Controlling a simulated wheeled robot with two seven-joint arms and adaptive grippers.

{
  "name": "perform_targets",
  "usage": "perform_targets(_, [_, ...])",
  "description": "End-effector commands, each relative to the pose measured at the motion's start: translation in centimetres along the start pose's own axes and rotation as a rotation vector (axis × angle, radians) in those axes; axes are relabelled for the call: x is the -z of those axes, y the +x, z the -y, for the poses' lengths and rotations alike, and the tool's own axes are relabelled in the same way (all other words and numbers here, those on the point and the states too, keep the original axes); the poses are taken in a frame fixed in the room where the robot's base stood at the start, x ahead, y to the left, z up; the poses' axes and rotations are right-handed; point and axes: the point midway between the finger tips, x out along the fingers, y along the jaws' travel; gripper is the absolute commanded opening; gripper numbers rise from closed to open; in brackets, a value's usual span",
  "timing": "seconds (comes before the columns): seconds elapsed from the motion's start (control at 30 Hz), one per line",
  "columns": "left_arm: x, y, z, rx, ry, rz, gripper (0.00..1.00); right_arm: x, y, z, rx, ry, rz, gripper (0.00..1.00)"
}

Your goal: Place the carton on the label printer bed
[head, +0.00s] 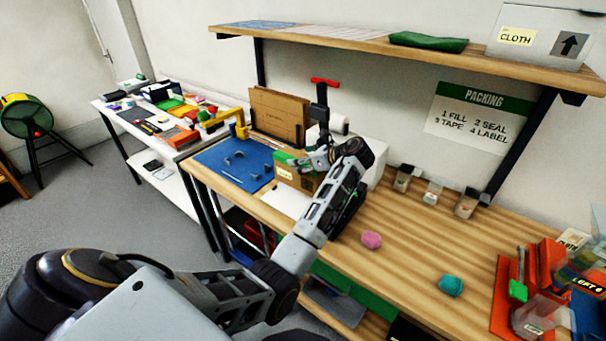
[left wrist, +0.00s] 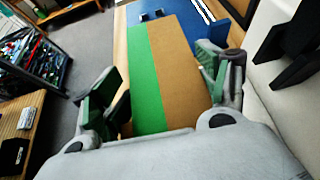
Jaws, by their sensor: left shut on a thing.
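The carton (head: 288,172) is a brown box with a green band and a small pale label, over the left part of the bench. In the left wrist view the carton (left wrist: 178,70) shows its green and brown top between the fingers. My left gripper (head: 316,160) is shut on it; the fingers (left wrist: 160,75) lie along its two sides. I cannot tell whether the carton touches the bench. A white boxy unit (head: 375,157), possibly the label printer, stands behind my wrist, partly hidden; its bed cannot be made out. My right gripper is not in view.
A blue mat (head: 225,160) and a flat white sheet (head: 286,201) lie near the carton. Brown cardboard (head: 279,115) stands behind. Pink (head: 371,240) and teal (head: 450,286) lumps lie on the bench, with small containers (head: 433,193) at the wall. A shelf (head: 380,42) hangs above.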

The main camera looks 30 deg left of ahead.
Motion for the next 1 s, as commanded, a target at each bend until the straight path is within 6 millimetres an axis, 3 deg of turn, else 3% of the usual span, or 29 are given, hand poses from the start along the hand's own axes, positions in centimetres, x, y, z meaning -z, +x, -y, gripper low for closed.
perform_targets(0.47, [0.6, 0.3, 0.0, -0.001, -0.001, 0.000, 0.34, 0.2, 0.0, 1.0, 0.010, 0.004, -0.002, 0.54])
perform_targets(0.8, [3.9, 2.1, -0.2, -0.001, 0.001, 0.000, 0.34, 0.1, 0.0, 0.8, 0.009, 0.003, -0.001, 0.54])
perform_targets(1.0, [4.7, 2.5, -0.2, 0.000, -0.002, 0.000, 0.34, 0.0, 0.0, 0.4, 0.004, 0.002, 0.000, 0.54])
